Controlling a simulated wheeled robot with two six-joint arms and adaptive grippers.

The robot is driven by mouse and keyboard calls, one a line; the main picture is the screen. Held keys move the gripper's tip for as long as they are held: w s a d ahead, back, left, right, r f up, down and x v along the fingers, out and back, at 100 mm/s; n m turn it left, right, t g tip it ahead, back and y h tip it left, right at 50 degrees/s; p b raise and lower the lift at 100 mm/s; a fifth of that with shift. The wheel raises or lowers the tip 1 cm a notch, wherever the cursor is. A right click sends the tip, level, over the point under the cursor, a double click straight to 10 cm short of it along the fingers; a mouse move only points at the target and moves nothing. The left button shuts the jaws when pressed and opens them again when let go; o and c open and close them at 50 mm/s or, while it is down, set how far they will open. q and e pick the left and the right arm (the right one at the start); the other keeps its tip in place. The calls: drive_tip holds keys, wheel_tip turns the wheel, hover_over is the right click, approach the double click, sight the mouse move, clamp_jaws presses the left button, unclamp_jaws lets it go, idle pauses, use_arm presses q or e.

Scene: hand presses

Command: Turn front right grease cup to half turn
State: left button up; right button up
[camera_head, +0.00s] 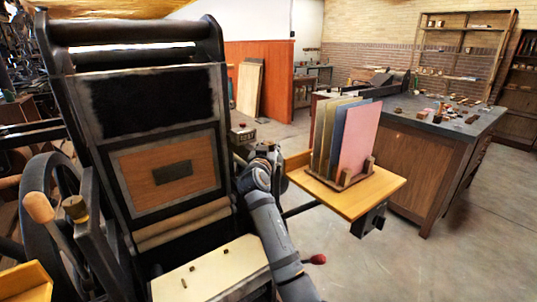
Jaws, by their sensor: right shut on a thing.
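My right arm comes in from the bottom and reaches up along the right side of the black hand press (222,75). My right gripper (267,153) is at the press's right side, small and dark. It is shut at the place of the front right grease cup, which the gripper and wrist hide; I cannot see how far the cup is turned. A brass-coloured cup (75,207) shows on the press's left side, apart from my gripper. My left gripper is not in view.
A wooden side shelf (384,193) with upright coloured boards (357,138) stands close to the right of my gripper. A red knob (318,259) sticks out beside my forearm. A dark-topped cabinet (415,170) stands further right. Open floor (450,265) lies at lower right.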

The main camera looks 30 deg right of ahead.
idle(0.3)
drive_tip(key=o, duration=1.2)
drive_tip(key=shift+f, duration=0.1)
drive_tip(key=shift+s+a, duration=0.15)
drive_tip(key=shift+s, duration=0.05)
drive_tip(key=v, duration=0.7)
